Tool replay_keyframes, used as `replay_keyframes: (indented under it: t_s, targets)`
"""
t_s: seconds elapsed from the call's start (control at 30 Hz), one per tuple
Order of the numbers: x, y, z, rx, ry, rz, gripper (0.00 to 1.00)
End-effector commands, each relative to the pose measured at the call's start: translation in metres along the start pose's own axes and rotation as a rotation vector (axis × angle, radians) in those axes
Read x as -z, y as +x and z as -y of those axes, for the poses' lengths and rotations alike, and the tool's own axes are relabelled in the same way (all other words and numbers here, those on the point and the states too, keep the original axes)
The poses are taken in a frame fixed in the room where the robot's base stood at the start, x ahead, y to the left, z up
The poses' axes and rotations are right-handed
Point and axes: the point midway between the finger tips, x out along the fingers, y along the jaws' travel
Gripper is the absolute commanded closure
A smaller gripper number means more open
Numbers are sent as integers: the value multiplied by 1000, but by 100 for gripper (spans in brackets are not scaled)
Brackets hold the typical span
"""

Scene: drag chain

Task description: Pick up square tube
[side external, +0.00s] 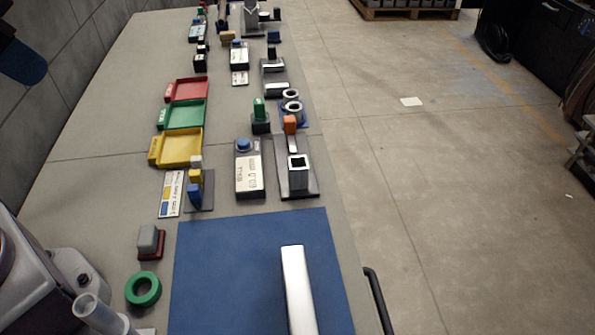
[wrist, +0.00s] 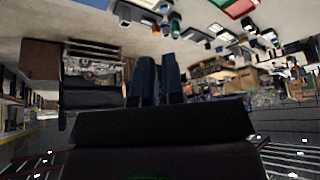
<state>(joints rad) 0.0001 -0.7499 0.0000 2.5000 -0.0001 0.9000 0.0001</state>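A long silver metal bar (side external: 298,290), which looks like a square tube, lies on the blue mat (side external: 225,270) in the side view; its near end is cut off by the bottom edge. A short hollow square metal piece (side external: 299,177) stands upright on a dark plate farther up the table. In the wrist view my gripper (wrist: 159,60) shows two dark blue fingers with a narrow gap and nothing between them. It points away from the bar, out over the room.
Red (side external: 187,90), green (side external: 183,114) and yellow (side external: 178,147) trays line the table's left side. Several small fixtures stand beyond the mat. A green ring (side external: 143,289) and a grey block (side external: 149,239) lie left of it. A dark rail (side external: 378,300) runs along the right edge.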

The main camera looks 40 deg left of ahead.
Motion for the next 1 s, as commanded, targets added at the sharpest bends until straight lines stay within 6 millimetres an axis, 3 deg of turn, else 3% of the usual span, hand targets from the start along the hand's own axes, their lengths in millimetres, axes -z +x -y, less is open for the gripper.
replay_keyframes:
  t_s: [0.03, 0.2, 0.27, 0.53, 0.63, 0.77, 1.0]
  targets:
    - [0, 0, 0, 0, 0, 0, 79]
    - [0, 0, 0, 0, 0, 0, 40]
    - [0, 0, 0, 0, 0, 0, 30]
    - [0, 0, 1, 3, -5, 3, 30]
    - [-2, 11, 4, 9, -16, 53, 30]
    - [-7, 39, 5, 7, -49, 196, 30]
    - [-16, 104, -28, -182, -341, 522, 30]
